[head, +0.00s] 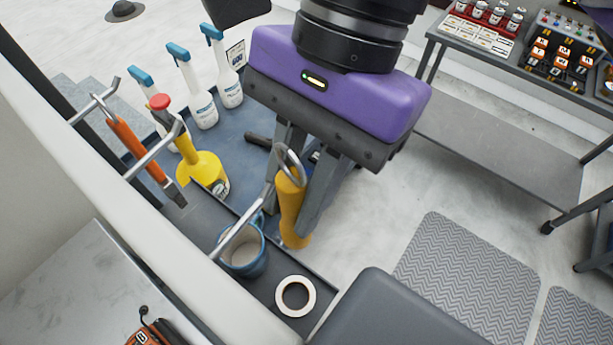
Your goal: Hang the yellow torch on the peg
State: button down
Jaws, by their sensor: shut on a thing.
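My gripper (304,212) has a purple body and dark fingers. It is shut on the yellow torch (292,212), which hangs roughly upright with a metal ring (289,163) at its top. A bare metal peg (240,226) sticks out from the pale rail, its upturned tip right beside the ring. The ring and tip overlap in the head view; I cannot tell whether the ring is around the peg. The far finger is partly hidden behind the torch.
Two more pegs stand on the rail; an orange-handled tool (135,145) hangs at the farthest one (95,107). Below are a yellow bottle (203,168), white spray bottles (205,108), a blue mug (250,262) and a tape roll (295,296).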

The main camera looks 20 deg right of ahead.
aim_at(284, 189)
jog(key=a, duration=0.1)
jog(key=s+a+f, duration=0.1)
jog(key=s+a+b, duration=0.1)
jog(key=shift+s+a+f, duration=0.2)
jog(key=shift+s+a, duration=0.05)
jog(key=shift+a, duration=0.1)
dwell(0.3)
jog(key=shift+f, duration=0.15)
dwell(0.5)
jog(key=c, duration=1.2)
grip_release()
jog(key=shift+o, duration=0.2)
jog(key=v, duration=0.8)
jog(key=shift+b, duration=0.35)
